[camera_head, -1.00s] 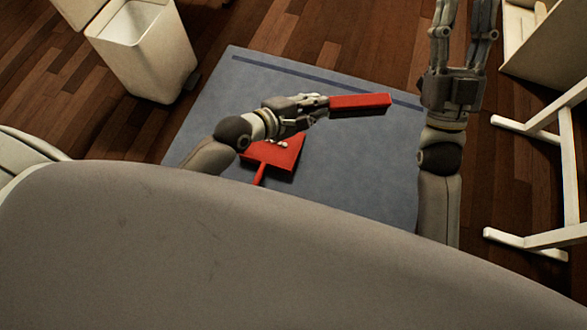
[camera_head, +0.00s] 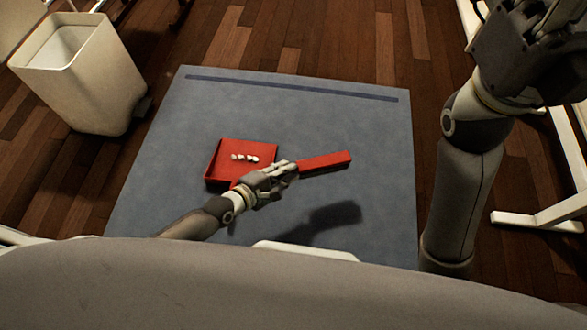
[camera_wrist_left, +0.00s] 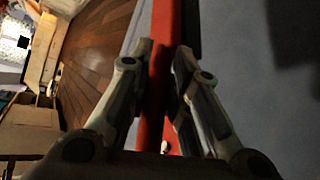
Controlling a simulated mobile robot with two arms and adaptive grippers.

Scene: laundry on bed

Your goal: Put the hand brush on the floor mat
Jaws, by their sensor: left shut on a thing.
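The red hand brush (camera_head: 326,161) is held in my left gripper (camera_head: 290,170), which is shut on it. In the left wrist view the red brush (camera_wrist_left: 161,75) runs between the two fingers (camera_wrist_left: 166,62). The brush is over the blue-grey floor mat (camera_head: 300,115); I cannot tell whether it touches the mat. A red dustpan (camera_head: 228,172) with several small white pieces lies on the mat, left of the brush and partly behind my left gripper. My right gripper (camera_head: 540,35) is raised at the upper right, off the mat, and its finger state is unclear.
A white bin (camera_head: 75,80) stands on the wooden floor left of the mat. A white frame leg (camera_head: 545,216) stands to the right. The mat's far part and right side are clear. A dark shadow lies on the mat near the front.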

